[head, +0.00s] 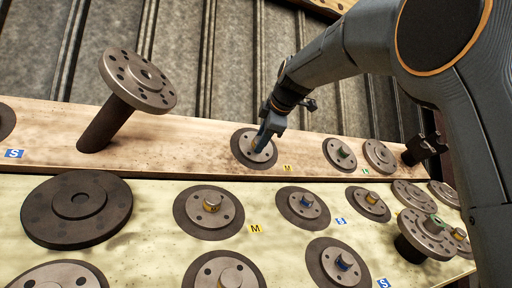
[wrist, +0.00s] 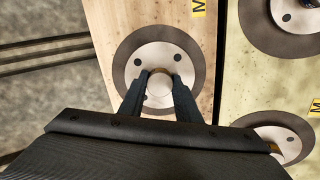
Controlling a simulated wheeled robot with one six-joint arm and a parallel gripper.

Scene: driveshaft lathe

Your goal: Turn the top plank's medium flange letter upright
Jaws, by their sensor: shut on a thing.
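The medium flange (head: 242,149) lies on the top plank (head: 205,150), a grey disc with small holes on a wider dark round base. It also shows in the wrist view (wrist: 150,50). A yellow M label (head: 287,168) is on the plank just right of it; the label also shows at the top of the wrist view (wrist: 198,8). My gripper (head: 259,147) reaches down onto the flange from above. In the wrist view its two fingers (wrist: 160,84) are shut on the flange's round central hub, one on each side. Any letter on the hub is hidden or too small to read.
A small flange (head: 340,153) and another flange (head: 380,155) sit to the right on the top plank. A tilted flange on a shaft (head: 138,80) stands at the left. The lower plank (head: 150,205) holds several flanges. Ribbed metal (head: 230,50) lies behind.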

